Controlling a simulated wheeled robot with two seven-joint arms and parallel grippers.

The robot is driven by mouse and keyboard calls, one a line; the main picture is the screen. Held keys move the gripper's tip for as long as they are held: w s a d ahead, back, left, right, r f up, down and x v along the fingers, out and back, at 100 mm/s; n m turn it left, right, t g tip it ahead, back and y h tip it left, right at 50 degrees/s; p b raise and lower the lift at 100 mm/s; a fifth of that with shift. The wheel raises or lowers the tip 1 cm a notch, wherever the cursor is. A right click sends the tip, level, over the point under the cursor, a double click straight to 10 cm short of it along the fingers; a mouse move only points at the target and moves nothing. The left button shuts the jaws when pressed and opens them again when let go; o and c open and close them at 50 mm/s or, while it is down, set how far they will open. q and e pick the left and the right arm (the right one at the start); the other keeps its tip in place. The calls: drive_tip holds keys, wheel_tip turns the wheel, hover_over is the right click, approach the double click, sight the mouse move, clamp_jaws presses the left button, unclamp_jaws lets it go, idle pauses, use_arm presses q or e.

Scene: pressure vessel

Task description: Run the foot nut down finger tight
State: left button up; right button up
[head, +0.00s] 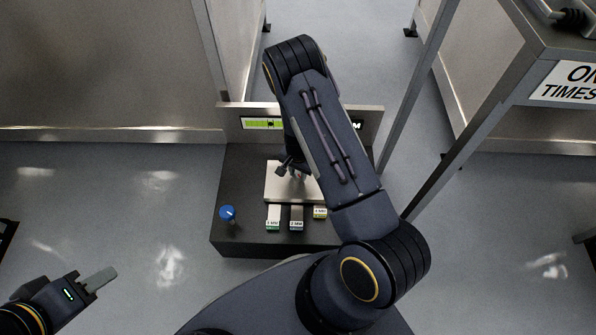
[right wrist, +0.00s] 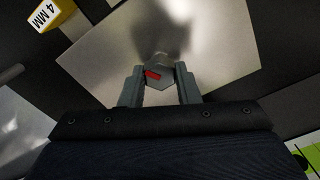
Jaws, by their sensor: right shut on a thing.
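The foot nut (right wrist: 160,78) is a grey hexagonal piece with a red mark, seen in the right wrist view over a bare metal plate (right wrist: 215,50). My right gripper (right wrist: 160,88) has its two fingers on either side of the nut and is shut on it. In the head view my right gripper (head: 292,168) reaches down to the pale plate (head: 285,190) on the dark bench, partly hidden by my arm. The foot's stud and thread cannot be made out. My left gripper (head: 100,280) is at the lower left, away from the bench; its finger gap is not clear.
On the dark bench front (head: 255,243) are a blue knob (head: 227,213) and labelled blocks with green (head: 272,224), blue (head: 296,224) and yellow (head: 320,212) ends. A panel with a green display (head: 258,123) stands behind. A metal frame leg (head: 425,85) rises to the right.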

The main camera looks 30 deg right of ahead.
sight(298, 174)
drive_tip(key=shift+m, duration=0.3)
drive_tip(key=o, duration=1)
wheel_tip(298, 174, up, 6)
drive_tip(key=p, duration=0.2)
drive_tip(key=shift+r+p, duration=0.2)
drive_tip(key=shift+p, duration=0.15)
drive_tip(key=shift+r, duration=0.75)
